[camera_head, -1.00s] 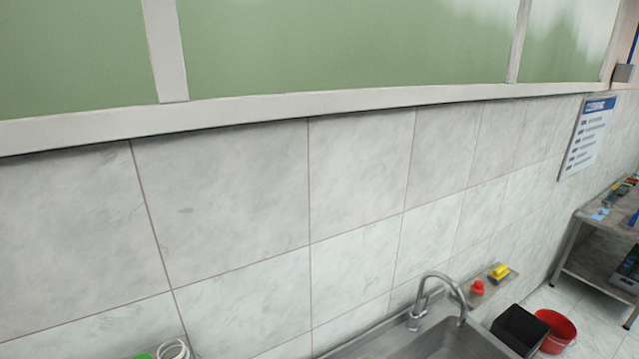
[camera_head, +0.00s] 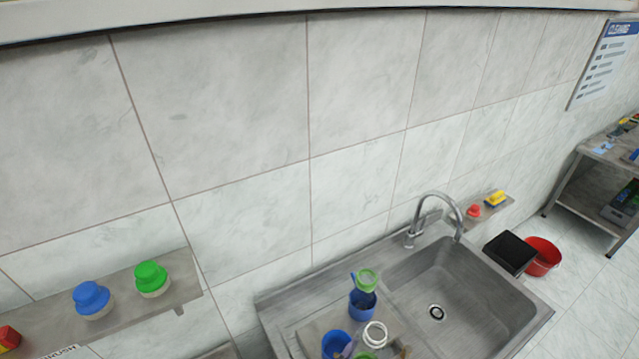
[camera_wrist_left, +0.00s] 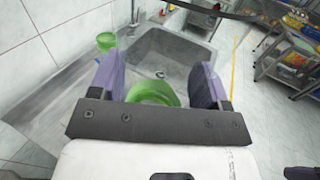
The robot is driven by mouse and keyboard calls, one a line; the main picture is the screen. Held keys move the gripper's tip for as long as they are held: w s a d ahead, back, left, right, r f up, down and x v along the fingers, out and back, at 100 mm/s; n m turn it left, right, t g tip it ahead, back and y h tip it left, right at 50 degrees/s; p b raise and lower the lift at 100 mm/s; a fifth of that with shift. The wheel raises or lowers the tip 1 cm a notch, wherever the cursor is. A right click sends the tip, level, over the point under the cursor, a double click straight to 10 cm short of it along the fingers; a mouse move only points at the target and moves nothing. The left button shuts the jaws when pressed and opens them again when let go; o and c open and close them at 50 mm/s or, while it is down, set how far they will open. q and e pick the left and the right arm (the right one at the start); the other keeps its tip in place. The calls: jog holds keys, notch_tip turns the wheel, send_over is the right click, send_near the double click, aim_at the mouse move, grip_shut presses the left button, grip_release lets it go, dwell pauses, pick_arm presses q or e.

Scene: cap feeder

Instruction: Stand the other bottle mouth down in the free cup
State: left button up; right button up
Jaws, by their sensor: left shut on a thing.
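My left gripper (camera_wrist_left: 155,88) shows its two purple fingers in the left wrist view, shut on a green bottle (camera_wrist_left: 153,93) between them. A green piece (camera_head: 366,356) and a pale ring (camera_head: 375,333) at the bottom of the head view seem to belong to this bottle. One blue cup (camera_head: 361,304) on the drainboard holds another green-ended bottle (camera_head: 367,279). That bottle also shows in the left wrist view (camera_wrist_left: 106,42), beside the sink. A second blue cup (camera_head: 335,344) stands nearer, left of the pale ring; its inside looks empty.
The steel sink (camera_head: 490,318) with a tap (camera_head: 435,215) lies right of the cups. A wall shelf (camera_head: 125,298) at the left bears a blue-topped item (camera_head: 91,298) and a green-topped item (camera_head: 150,277). A red bucket (camera_head: 543,257) stands beyond the sink.

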pick_arm(q)
jog(key=d+f+n+h+p, duration=0.1)
jog(key=d+n+p, duration=0.15)
jog(key=n, duration=1.55)
jog(key=d+f+n+p, duration=0.1)
jog(key=n+p, duration=0.3)
jog(key=n, duration=1.3)
jog(key=w+a+f+b, duration=0.3)
jog(key=w+a+b, duration=0.15)
jog(key=w, duration=0.25)
jog(key=w+a+f+b, duration=0.3)
jog(key=w+b, duration=0.3)
jog(key=w, duration=0.1)
notch_tip(320, 180, down, 12)
jog(key=b, duration=0.9)
jog(key=shift+r+g, duration=0.2)
jog(key=shift+g, duration=0.2)
